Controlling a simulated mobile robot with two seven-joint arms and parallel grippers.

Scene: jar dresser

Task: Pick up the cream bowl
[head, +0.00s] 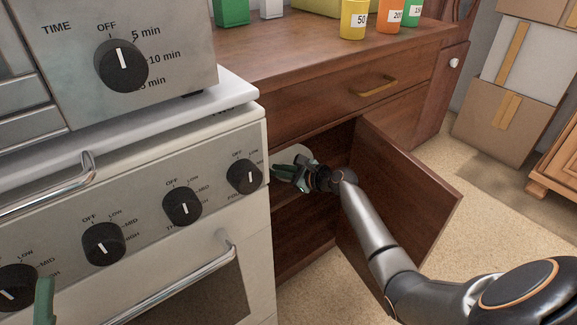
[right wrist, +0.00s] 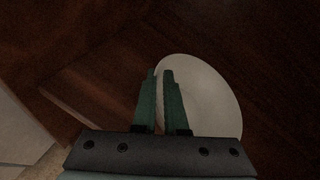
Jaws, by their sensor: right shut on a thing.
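The cream bowl (head: 292,153) shows as a pale rounded shape inside the open cabinet in the head view, partly hidden by my right gripper. In the right wrist view the bowl (right wrist: 212,97) is a pale oval to the right of the fingers. My right gripper (head: 285,173) reaches into the cabinet, and its green fingers (right wrist: 160,78) are close together, shut on the bowl's near rim. Whether the bowl touches a shelf is not clear. A green fingertip of my left gripper (head: 44,302) shows at the lower left; its jaw opening is not visible.
The stove (head: 150,210) borders the cabinet on the left. A drawer (head: 350,95) and the dresser top (head: 300,50) with several jars are above. Boxes (head: 510,95) are stacked at the right.

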